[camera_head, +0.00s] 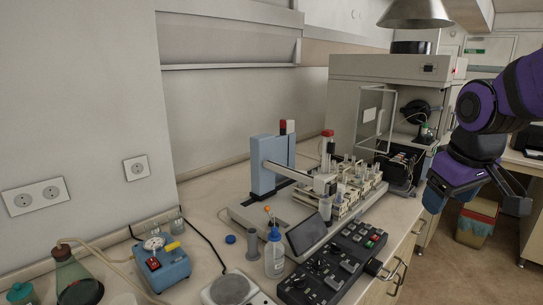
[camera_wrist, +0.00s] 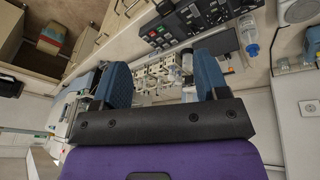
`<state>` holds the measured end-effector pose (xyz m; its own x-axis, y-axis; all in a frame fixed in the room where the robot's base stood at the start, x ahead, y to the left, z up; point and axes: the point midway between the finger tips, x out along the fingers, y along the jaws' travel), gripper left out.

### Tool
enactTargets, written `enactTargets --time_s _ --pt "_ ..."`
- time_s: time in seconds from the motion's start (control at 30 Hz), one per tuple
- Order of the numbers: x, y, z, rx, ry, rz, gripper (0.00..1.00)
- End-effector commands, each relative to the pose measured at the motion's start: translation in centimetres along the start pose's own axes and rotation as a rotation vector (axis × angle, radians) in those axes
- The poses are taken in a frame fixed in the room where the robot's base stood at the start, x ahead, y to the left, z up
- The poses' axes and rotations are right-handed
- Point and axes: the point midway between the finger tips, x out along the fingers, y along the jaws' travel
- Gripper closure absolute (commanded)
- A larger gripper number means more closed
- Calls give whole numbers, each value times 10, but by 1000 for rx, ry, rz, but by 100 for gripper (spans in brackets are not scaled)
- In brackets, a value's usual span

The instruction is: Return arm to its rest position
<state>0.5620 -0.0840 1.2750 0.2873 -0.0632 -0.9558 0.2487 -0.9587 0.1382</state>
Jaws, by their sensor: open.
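My purple and black arm comes in from the right edge of the head view. My gripper (camera_head: 436,199) hangs at its end, off the right front edge of the bench, in front of the grey spectrometer (camera_head: 347,72). In the wrist view my gripper (camera_wrist: 157,82) shows two blue fingers standing well apart with nothing held between them. Past the fingers, the sample rack (camera_wrist: 158,74) and the black control panel (camera_wrist: 196,20) are visible. In the head view the sample rack (camera_head: 349,196) and control panel (camera_head: 335,265) stand on the bench, apart from my gripper.
A wash bottle (camera_head: 274,254), a small blue device (camera_head: 162,262) and a flask (camera_head: 73,270) stand on the bench. A bin (camera_head: 476,223) is on the floor at right. A metal hood (camera_head: 414,14) hangs above the spectrometer.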

Motion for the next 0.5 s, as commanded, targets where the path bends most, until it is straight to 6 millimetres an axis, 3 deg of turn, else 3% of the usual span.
enactTargets --time_s 0.2,0.5 --pt "-37 -14 35 99 66 1 33" --pt "-69 -33 84 228 144 -23 33"
